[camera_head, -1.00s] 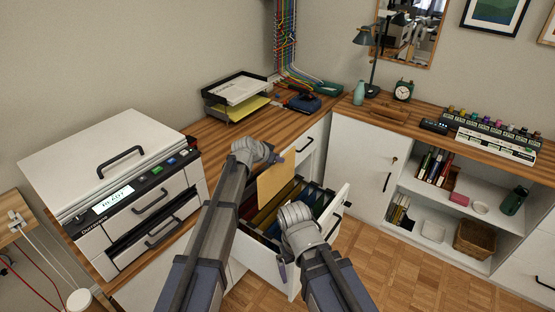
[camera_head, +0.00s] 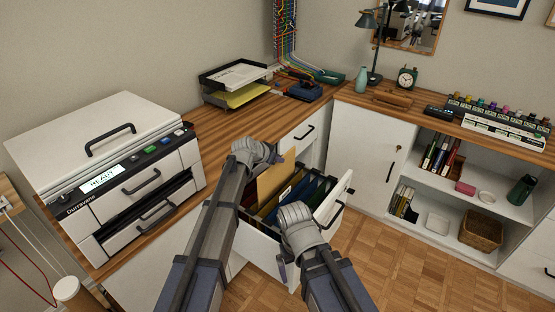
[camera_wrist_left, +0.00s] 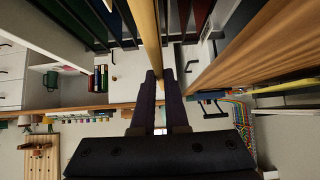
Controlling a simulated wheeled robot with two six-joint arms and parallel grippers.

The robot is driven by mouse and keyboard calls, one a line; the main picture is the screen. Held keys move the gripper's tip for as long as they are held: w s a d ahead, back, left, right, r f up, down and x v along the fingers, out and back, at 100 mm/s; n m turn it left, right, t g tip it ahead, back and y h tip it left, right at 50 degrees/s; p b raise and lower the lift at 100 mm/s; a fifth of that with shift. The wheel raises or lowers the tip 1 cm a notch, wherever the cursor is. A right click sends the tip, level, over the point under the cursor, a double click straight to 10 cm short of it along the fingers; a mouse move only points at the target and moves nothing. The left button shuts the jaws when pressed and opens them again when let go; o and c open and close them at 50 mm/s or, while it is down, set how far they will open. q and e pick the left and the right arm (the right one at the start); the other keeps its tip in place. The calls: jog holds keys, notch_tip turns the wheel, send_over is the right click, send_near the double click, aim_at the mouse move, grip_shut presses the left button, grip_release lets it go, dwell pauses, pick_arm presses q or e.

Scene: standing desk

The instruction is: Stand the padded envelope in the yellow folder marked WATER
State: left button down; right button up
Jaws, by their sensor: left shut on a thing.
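The padded envelope (camera_head: 272,180) is a flat tan sheet, upright over the left part of the open drawer (camera_head: 268,236). My left gripper (camera_head: 280,157) is shut on its upper edge. In the left wrist view the envelope (camera_wrist_left: 146,35) shows edge-on between the fingertips (camera_wrist_left: 159,78). Several hanging folders stand in the drawer; a yellow one (camera_head: 270,208) is beside the envelope's lower part, and blue and green ones are further right. The WATER marking is not readable. I cannot tell whether the envelope's lower edge is inside a folder.
The wooden desktop (camera_head: 215,140) holds a printer (camera_head: 115,165) at left and a paper tray (camera_head: 235,85) at the back. A white cabinet (camera_head: 365,150) with open shelves stands at right. The drawer's front panel (camera_head: 335,200) sticks out. Parquet floor is clear at lower right.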

aim_at(278, 168)
pick_arm(q)
jog(key=shift+f+b, duration=1.9)
jog(key=shift+f, duration=0.3)
jog(key=c, duration=0.8)
grip_release()
jog(key=shift+c, duration=0.2)
jog(key=p+v, duration=0.5)
jog(key=v, duration=0.3)
jog(key=shift+d+r, duration=0.1)
